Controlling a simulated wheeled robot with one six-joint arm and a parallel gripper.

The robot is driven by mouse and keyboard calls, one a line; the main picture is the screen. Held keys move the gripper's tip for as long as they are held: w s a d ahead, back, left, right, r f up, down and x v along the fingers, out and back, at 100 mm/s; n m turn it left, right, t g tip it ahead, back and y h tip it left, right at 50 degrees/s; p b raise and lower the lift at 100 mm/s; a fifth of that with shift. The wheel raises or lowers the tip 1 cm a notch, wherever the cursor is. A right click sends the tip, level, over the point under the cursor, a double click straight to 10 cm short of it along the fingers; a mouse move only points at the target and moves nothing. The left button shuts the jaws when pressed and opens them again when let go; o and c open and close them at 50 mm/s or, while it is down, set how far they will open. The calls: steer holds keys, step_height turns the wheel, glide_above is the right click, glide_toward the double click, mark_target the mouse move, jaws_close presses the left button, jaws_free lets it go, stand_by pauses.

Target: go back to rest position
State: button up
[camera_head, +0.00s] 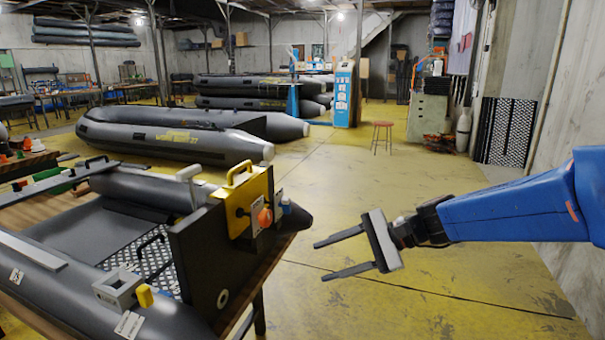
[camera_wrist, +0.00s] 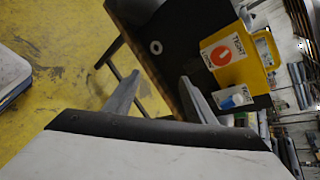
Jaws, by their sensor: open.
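My gripper (camera_head: 328,257) is open and empty at the end of my blue arm, in the middle right of the head view. It hangs in free air to the right of the boat's transom, with its two fingers pointing left. In the wrist view my gripper (camera_wrist: 160,95) shows its two fingers apart with nothing between them. The grey inflatable boat (camera_head: 165,318) lies on a wooden table. A yellow box (camera_head: 238,203) with an orange knob sits on the boat's dark transom (camera_head: 205,262). The yellow box also shows in the wrist view (camera_wrist: 240,60), beyond the fingers and apart from them.
A second grey boat (camera_head: 170,141) lies on the yellow floor behind. Stacked boats (camera_head: 255,88), a blue-and-white stand (camera_head: 344,95) and a red stool (camera_head: 382,134) are farther back. A grey cabinet (camera_head: 427,117) stands at the right wall. The floor around my gripper is clear.

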steer(key=s+d+f+n+t+h, duration=0.1)
steer(key=s+d+f+n+h, duration=0.2)
steer(key=s+d, duration=0.6)
steer(key=s+d+f+n+t+h, duration=0.1)
steer(key=s+d+f+n+h, duration=0.2)
steer(key=s+d+n+h, duration=0.4)
steer(key=s+d+h, duration=0.2)
steer(key=s+d, duration=0.1)
steer(key=d, duration=0.2)
steer(key=shift+d+n+t, duration=0.3)
steer(key=shift+t, duration=0.1)
steer(key=shift+s+d, duration=0.1)
steer(key=shift+d, duration=0.3)
steer(key=shift+c, duration=0.3)
